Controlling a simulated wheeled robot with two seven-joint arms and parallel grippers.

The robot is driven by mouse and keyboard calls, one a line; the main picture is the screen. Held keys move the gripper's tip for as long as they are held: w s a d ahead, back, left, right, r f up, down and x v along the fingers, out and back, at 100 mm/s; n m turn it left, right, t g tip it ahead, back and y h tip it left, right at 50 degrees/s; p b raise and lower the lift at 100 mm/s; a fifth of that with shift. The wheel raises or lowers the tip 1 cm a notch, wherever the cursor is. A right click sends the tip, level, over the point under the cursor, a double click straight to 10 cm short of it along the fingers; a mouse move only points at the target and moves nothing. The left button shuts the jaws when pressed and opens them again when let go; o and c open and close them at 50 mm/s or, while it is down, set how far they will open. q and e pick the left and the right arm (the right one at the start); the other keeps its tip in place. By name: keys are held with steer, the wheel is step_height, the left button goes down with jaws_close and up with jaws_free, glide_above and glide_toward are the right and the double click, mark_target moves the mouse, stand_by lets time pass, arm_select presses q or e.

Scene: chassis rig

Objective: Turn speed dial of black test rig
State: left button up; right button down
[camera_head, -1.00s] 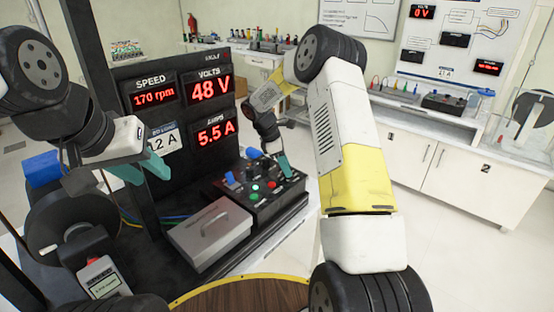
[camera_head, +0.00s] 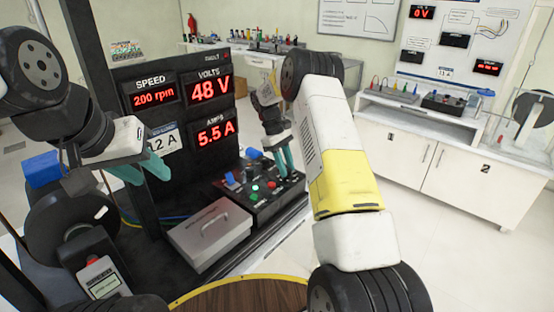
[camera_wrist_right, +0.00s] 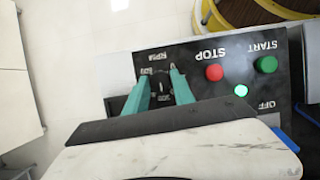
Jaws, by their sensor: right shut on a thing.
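The black test rig has a control box (camera_head: 270,205) with the speed dial at its right end. The dial (camera_wrist_right: 164,86) shows in the right wrist view between the two teal fingers of my right gripper (camera_wrist_right: 159,76), which is shut on it. In the head view the right gripper (camera_head: 285,172) stands over the box and hides the dial. The speed display (camera_head: 154,96) reads 200 rpm. My left gripper (camera_head: 142,173) is at the left, away from the dial; its teal fingers look apart, with nothing between them.
A red stop button (camera_wrist_right: 215,72) and a green start button (camera_wrist_right: 266,64) sit beside the dial, near a lit green lamp (camera_wrist_right: 241,90). A grey lidded box (camera_head: 210,232) stands left of the control box. A bench with cabinets (camera_head: 430,160) is at the back right.

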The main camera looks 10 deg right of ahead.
steer(key=shift+w+m+g+y, duration=0.1)
steer(key=shift+m+g+y, duration=0.3)
steer(key=shift+m, duration=1.1)
steer(key=c, duration=1.1)
jaws_free()
steer(key=v, duration=0.7)
steer(key=shift+w+d+r, duration=0.1)
steer(key=shift+r, duration=0.3)
